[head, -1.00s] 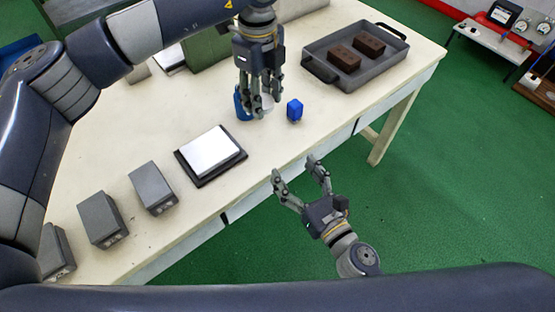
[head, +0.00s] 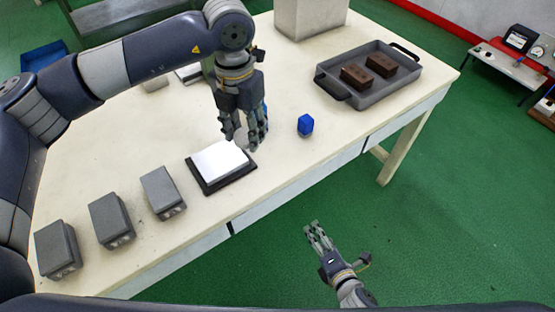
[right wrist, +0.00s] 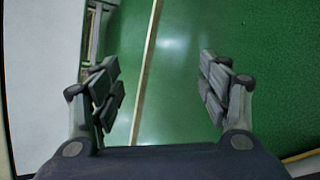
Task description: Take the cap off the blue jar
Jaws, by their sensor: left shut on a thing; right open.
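My left gripper (head: 243,138) points down over the table, beside the far right corner of the scale. It is shut on a pale piece that looks like a cap (head: 241,139), partly hidden by the fingers. Behind this gripper a sliver of the blue jar (head: 265,109) shows; the rest of it is hidden, so I cannot see its top. A small blue block-like object (head: 305,125) stands apart to the right. My right gripper (head: 317,230) is open and empty, off the table's front edge over the green floor; its spread fingers also show in the right wrist view (right wrist: 161,88).
A scale with a pale plate (head: 219,158) lies below the left gripper. Several grey blocks (head: 111,221) stand at the front left. A grey tray (head: 370,98) with two brown blocks (head: 381,65) is at the right. A grey box (head: 305,16) stands at the back.

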